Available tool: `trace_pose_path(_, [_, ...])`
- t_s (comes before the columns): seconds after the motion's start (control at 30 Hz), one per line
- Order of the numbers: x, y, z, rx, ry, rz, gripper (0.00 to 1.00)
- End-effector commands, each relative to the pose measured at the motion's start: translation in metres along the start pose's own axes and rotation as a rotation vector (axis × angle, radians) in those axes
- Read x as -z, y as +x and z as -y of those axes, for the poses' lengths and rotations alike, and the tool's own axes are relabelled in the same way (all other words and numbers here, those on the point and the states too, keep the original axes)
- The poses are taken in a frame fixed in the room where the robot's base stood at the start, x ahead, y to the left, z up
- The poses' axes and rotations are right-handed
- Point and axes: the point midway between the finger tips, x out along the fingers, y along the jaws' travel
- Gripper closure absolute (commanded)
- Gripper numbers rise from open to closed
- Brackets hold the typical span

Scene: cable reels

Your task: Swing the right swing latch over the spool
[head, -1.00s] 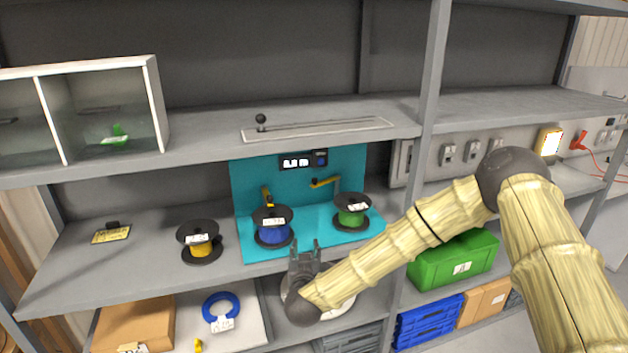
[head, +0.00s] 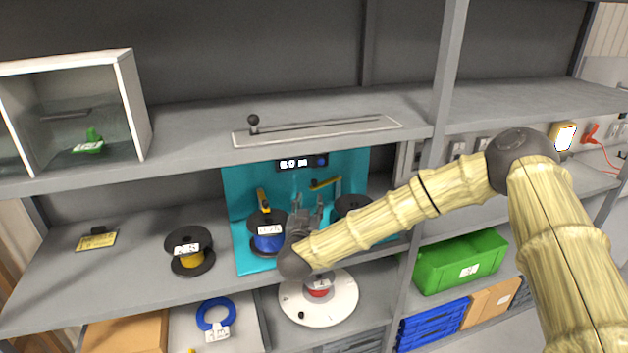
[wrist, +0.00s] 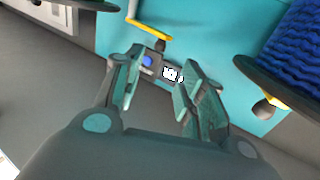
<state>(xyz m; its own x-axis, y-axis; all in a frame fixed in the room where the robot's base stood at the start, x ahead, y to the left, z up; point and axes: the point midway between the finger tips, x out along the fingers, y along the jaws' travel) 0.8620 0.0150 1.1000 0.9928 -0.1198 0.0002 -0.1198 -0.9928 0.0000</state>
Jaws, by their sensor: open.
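The right swing latch (head: 325,184) is a yellow arm on a grey post by the teal back panel. It points left, and it also shows at the top of the wrist view (wrist: 150,30). The right spool (head: 350,204) shows only its black top flange; my arm hides most of the rest. My gripper (head: 308,210) is open and empty, between the blue spool (head: 268,238) and the right spool. In the wrist view, its spread fingers (wrist: 160,75) point towards the panel, with the latch beyond them and apart from them.
The left yellow latch (head: 263,200) stands behind the blue spool. A display with a blue knob (head: 302,163) is on the panel. A yellow-wound spool (head: 188,252) sits left of the teal mat. The shelf above (head: 190,140) overhangs this space.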

Motion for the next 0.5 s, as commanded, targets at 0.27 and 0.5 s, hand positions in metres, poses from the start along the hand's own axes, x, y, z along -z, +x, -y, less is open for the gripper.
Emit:
trace_pose_path(0.27, [0.002,0.023,-0.006,-0.009,0.001,0.001,0.60])
trace_pose_path(0.5, [0.002,0.062,-0.006,-0.008,0.000,0.002,0.60])
